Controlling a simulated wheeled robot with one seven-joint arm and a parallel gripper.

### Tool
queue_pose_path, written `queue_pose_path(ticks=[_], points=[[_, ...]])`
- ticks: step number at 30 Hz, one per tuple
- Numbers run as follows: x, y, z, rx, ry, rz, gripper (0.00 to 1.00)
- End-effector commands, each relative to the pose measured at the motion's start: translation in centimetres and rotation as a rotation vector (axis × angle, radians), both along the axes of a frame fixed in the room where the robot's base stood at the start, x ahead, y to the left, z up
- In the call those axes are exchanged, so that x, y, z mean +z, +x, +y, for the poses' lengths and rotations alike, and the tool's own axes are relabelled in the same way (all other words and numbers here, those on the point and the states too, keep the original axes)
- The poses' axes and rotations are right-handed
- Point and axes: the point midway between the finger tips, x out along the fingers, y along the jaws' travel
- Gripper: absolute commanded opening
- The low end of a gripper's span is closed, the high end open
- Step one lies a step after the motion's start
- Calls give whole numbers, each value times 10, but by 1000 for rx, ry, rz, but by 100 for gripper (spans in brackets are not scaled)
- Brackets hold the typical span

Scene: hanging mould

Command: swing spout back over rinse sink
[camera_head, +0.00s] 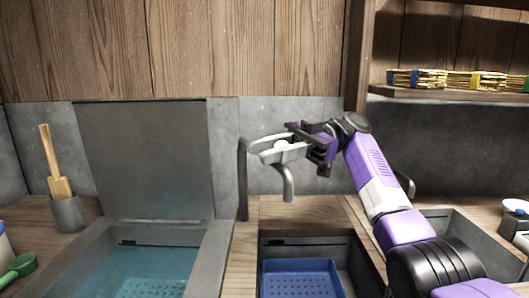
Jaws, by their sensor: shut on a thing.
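A dark grey spout stands on a post (243,185) on the wooden counter between two sunken basins. The spout's bent outlet (289,182) hangs down over the back edge of the middle basin (342,250), which has a blue perforated basket in it. My gripper (274,149) comes in from the right and is shut on the spout's upper arm, with its pale fingers partly hiding it. The left basin (205,262) holds blue-green water. The picture does not label which basin is the rinse sink.
A raised grey panel (145,160) stands behind the left basin. A grey pot (67,213) with a wooden tool is at the left, with a green scoop (18,268) nearer. A shelf (450,95) and another basin (455,232) are at the right.

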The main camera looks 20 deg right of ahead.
Motion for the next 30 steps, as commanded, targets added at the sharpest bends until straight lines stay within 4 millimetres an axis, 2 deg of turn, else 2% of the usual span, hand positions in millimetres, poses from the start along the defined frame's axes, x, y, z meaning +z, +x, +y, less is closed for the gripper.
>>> queue_pose_path(ticks=[2,3,6,15,19,23,30], points=[[2,1,0,-4,2,-1,0],[2,1,0,-4,2,-1,29],[1,1,0,-3,2,-1,48],[1,0,1,0,0,-1,48],[9,0,1,1,-1,-2,48],[29,0,1,1,0,-4,48],[83,0,1,0,0,-2,48]])
